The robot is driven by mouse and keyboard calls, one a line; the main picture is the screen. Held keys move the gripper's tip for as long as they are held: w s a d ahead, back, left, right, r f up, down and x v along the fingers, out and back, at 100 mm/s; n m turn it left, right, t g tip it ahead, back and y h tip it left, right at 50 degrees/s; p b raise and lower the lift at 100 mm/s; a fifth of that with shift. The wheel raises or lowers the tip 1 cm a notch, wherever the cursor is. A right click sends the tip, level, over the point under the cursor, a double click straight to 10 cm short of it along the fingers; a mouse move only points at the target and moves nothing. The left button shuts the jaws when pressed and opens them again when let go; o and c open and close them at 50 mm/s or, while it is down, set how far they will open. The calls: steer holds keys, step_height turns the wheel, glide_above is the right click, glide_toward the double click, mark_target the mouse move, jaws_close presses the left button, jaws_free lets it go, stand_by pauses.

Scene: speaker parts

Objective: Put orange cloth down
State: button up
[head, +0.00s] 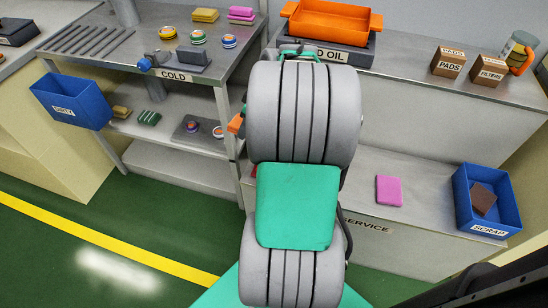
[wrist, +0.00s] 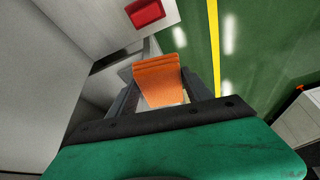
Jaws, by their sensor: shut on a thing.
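The orange cloth (wrist: 157,75) is a folded, layered pad between the two dark fingers of my gripper (wrist: 160,90) in the wrist view. My gripper is shut on it and holds it in the air, with green floor and grey surfaces below and beyond. In the head view only a small orange piece of the cloth (head: 235,123) shows, left of my arm, near the gap between the COLD table and the SERVICE bench. My arm hides most of the gripper there.
A pink cloth (head: 389,190) lies on the low SERVICE shelf (head: 420,222), beside the blue SCRAP bin (head: 465,197). A red item (wrist: 145,12) lies on a grey surface.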

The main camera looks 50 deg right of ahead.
steer(key=s+d+f+n+b, duration=0.1)
steer(key=s+d+f+b, duration=0.2)
steer(key=s+d, duration=0.35)
steer(key=s+d+f+n+b, duration=0.1)
steer(key=s+d+f+b, duration=0.2)
steer(key=s+d, duration=0.35)
steer(key=shift+y, duration=0.4)
steer(key=w+f+b, duration=0.1)
steer(key=w+f, duration=0.2)
steer(key=w, duration=0.2)
steer(key=w+d+f+b, duration=0.1)
steer(key=w+f+b, duration=0.1)
steer(key=w, duration=0.3)
steer(key=w+d+f+b, duration=0.1)
steer(key=w+f, duration=0.3)
steer(key=shift+w, duration=0.4)
steer(key=shift+w+f+b, duration=0.2)
steer(key=shift+f+b, duration=0.4)
steer(key=shift+f, duration=0.35)
steer(key=shift+w+f+b, duration=0.2)
steer(key=shift+f+b, duration=0.4)
steer(key=shift+f, duration=0.3)
steer(key=shift+f, duration=0.2)
steer(key=o, duration=1.6)
